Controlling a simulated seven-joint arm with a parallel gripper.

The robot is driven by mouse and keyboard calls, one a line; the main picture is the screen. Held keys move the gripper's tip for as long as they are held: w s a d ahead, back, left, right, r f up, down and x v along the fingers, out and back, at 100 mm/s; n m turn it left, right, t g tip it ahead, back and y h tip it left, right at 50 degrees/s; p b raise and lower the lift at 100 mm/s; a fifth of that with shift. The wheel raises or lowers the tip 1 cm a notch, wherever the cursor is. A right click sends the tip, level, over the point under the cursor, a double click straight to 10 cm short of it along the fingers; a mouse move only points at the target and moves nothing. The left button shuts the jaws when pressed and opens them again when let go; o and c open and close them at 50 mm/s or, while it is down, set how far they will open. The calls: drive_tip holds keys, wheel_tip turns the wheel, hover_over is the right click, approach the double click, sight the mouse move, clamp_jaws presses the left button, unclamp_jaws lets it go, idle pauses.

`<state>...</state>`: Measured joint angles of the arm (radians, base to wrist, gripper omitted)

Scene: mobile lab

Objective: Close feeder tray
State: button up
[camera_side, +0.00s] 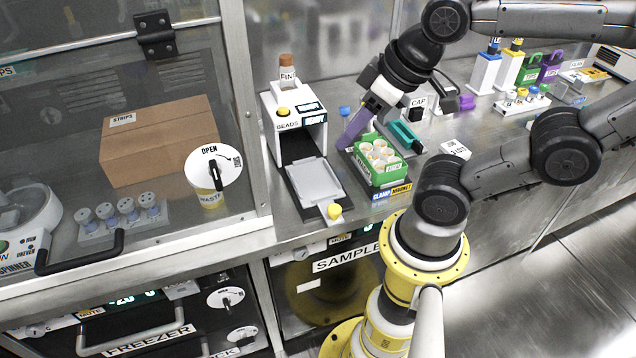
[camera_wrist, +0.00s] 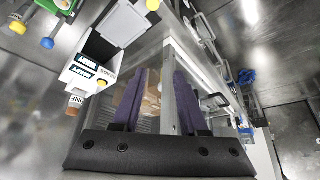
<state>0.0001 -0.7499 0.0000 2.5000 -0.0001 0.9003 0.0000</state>
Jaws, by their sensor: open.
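The feeder (camera_side: 298,113) is a white box labelled BEADS, with a yellow button and a dark display on top. Its grey tray (camera_side: 315,183) is slid out toward the front, with a yellow knob (camera_side: 334,211) at its front end. The feeder also shows at the upper left of the wrist view (camera_wrist: 88,62), with the tray (camera_wrist: 124,22) extending away from it. My gripper (camera_side: 347,143) has purple fingers and hangs right of the feeder, apart from the tray. In the wrist view its fingers (camera_wrist: 160,75) are apart with nothing held between them.
A green basket of white-topped vials (camera_side: 378,183) stands just right of the tray, close below my gripper. A glass-fronted cabinet with a metal post (camera_side: 246,110) is left of the feeder. A brown-capped bottle (camera_side: 287,72) stands behind or on the feeder; I cannot tell which.

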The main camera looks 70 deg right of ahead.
drive_tip(key=shift+o, duration=1.1)
drive_tip(key=shift+s+f, duration=0.15)
drive_tip(key=shift+s, duration=0.05)
drive_tip(key=shift+o, duration=0.4)
drive_tip(key=shift+s+d+g, duration=0.25)
drive_tip(key=shift+d+g, duration=0.05)
drive_tip(key=w+f+n+g+h, duration=0.5)
drive_tip(key=g, duration=0.3)
drive_tip(key=n+t+h, duration=0.3)
drive_tip(key=n+h, duration=1)
approach(337, 206)
drive_tip(key=d, duration=1.2)
drive_tip(key=shift+w+d+f, duration=0.1)
drive_tip(key=shift+d+f, duration=0.05)
drive_tip(key=shift+f, duration=0.25)
